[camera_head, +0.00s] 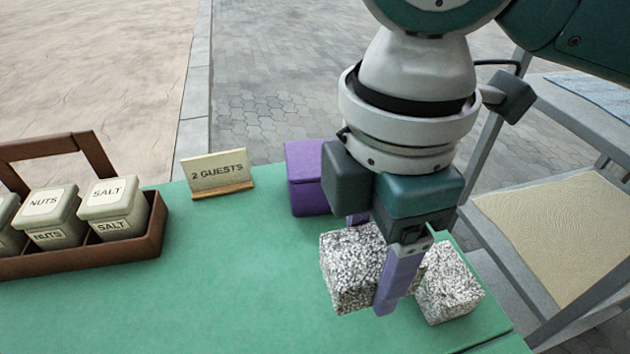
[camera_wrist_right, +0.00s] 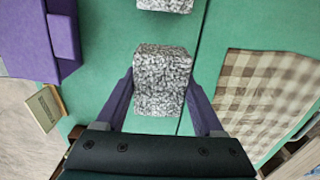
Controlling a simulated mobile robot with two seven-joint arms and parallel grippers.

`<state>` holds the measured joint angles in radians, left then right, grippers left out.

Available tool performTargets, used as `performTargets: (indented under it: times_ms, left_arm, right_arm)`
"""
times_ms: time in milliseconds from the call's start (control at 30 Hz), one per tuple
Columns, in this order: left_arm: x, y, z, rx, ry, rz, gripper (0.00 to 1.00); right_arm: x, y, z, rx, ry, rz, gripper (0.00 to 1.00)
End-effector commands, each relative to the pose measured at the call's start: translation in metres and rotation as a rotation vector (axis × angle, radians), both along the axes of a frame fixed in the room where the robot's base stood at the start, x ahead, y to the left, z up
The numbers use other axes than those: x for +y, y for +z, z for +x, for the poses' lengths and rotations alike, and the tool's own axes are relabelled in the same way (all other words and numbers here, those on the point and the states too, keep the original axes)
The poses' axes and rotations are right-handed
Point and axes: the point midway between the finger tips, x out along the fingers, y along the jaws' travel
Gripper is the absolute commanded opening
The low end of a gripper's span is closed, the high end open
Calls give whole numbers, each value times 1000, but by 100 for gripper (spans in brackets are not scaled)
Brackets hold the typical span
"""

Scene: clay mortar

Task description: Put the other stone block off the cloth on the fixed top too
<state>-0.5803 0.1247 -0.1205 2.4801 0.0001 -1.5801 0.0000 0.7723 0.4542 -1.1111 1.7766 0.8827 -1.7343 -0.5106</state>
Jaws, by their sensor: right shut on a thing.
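My right gripper (camera_head: 380,265) is shut on a speckled grey stone block (camera_head: 350,270), with one purple finger on each side of it. In the right wrist view this block (camera_wrist_right: 163,80) sits between the fingers, left of a dark seam in the green top. I cannot tell whether it touches the top. A second stone block (camera_head: 448,282) stands to its right, close to the right edge of the green table (camera_head: 230,300); part of it shows in the wrist view (camera_wrist_right: 165,5). A brown-and-white checked cloth (camera_wrist_right: 265,95) lies right of the seam. My left gripper is not in view.
A purple box (camera_head: 305,180) stands behind the held block. A "2 GUESTS" sign (camera_head: 218,172) is at the far edge. A brown caddy (camera_head: 90,258) with nuts and salt jars is at left. The middle of the table is clear. A chair (camera_head: 570,235) stands at right.

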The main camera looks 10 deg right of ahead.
Motion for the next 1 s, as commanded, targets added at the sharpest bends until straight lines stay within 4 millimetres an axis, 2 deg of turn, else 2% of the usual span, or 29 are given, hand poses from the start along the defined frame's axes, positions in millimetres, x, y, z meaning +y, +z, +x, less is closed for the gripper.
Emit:
performTargets:
  times_ms: [33,100,367,600,967,1000]
  left_arm:
    - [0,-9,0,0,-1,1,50]
    - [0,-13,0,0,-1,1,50]
    - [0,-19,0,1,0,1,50]
    - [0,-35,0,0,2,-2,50]
    - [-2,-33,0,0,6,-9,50]
    - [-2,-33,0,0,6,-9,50]
  right_arm:
    - [0,-17,0,2,-1,0,0]
    - [0,-28,0,1,-1,0,0]
    - [0,-48,0,0,0,0,0]
    - [0,-83,0,0,-1,0,0]
    - [1,-85,0,-1,1,1,0]
    - [0,-86,0,0,1,1,71]
